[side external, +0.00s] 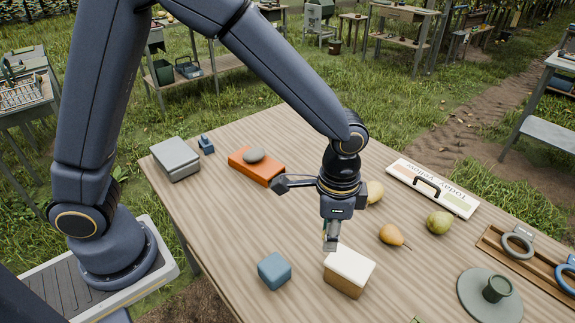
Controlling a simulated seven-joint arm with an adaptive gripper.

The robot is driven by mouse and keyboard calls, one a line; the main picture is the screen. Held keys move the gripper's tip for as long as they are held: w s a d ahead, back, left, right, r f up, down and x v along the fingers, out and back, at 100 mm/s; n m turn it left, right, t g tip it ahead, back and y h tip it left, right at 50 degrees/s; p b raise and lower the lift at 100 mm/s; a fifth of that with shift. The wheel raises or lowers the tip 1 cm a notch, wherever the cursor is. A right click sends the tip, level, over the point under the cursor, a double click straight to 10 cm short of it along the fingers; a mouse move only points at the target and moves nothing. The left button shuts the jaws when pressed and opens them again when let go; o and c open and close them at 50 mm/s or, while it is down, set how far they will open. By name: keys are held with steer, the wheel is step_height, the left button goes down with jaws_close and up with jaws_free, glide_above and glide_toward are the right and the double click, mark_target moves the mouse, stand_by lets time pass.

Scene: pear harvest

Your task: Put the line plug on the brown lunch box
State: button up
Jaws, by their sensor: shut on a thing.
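The brown lunch box (345,284) has a brown body and a cream lid, and stands near the front edge of the table. My gripper (331,236) points down just above the back left part of its lid. It is shut on a small light grey piece, the line plug (330,246). The fingers hide much of the plug, and its shape is hard to make out. I cannot tell whether the plug touches the lid.
A blue box (274,270) stands close on the left. A pear (393,235) and a green pear (439,222) lie to the right, near a sign (433,187). An orange box with a stone (254,156) and a grey case (175,158) are farther back.

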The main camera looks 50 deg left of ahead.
glide_above(350, 262)
step_height(350, 262, down, 6)
steer(key=shift+s+f, duration=0.1)
steer(key=shift+f, duration=1.65)
steer(key=shift+f, duration=0.15)
steer(key=o, duration=0.8)
